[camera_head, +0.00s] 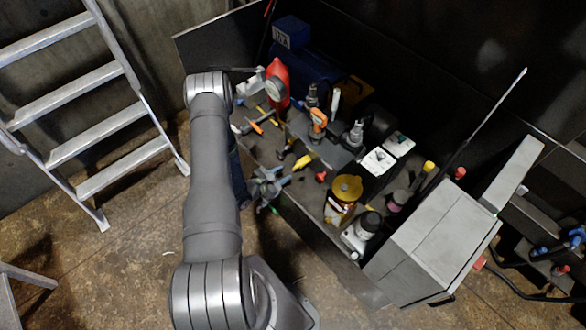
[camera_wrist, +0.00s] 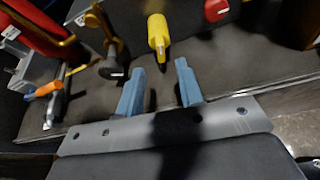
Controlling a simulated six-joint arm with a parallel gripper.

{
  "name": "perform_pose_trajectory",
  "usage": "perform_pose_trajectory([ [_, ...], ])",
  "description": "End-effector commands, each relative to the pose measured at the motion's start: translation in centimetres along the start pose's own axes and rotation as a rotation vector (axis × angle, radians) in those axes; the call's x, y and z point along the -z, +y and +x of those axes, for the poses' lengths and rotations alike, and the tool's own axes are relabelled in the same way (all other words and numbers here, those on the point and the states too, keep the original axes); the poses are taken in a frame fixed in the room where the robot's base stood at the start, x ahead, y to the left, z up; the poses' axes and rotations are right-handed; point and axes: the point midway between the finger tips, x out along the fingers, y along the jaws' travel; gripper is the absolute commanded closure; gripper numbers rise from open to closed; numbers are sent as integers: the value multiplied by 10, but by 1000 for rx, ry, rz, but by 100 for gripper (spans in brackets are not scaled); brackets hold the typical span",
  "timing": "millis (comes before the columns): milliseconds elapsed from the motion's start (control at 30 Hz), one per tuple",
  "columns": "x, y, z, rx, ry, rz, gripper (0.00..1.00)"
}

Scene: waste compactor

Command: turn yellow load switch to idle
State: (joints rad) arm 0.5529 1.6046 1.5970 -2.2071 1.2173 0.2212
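The yellow switch handle (camera_wrist: 158,32) shows at the top middle of the wrist view, just beyond my fingertips, with a dark tip toward me. A yellow handle near my gripper in the head view (camera_head: 303,163) appears to be the same one. My gripper (camera_wrist: 163,78) has its two blue-grey fingers apart with nothing between them. The handle lies ahead of the gap and does not appear to be touched. In the head view my gripper (camera_head: 268,184) is at the bench's front edge, partly hidden by my arm. The switch's base and markings cannot be made out.
An orange-handled part (camera_wrist: 47,90) and a brown lever (camera_wrist: 112,62) lie left of my fingers. A red part (camera_wrist: 215,9) is at upper right. The bench holds a red cylinder (camera_head: 279,84), a yellow disc (camera_head: 346,187) and a grey box (camera_head: 437,240). A ladder (camera_head: 95,115) stands left.

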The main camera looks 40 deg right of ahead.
Motion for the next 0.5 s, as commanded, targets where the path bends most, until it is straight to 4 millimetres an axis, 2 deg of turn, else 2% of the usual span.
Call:
perform_pose_trajectory([
  [33,-1,-2,12,4,-2,2,66],
  [200,0,-1,43,3,-2,2,66],
  [333,-1,0,59,1,-2,1,66],
  [500,0,0,68,0,-1,0,66],
])
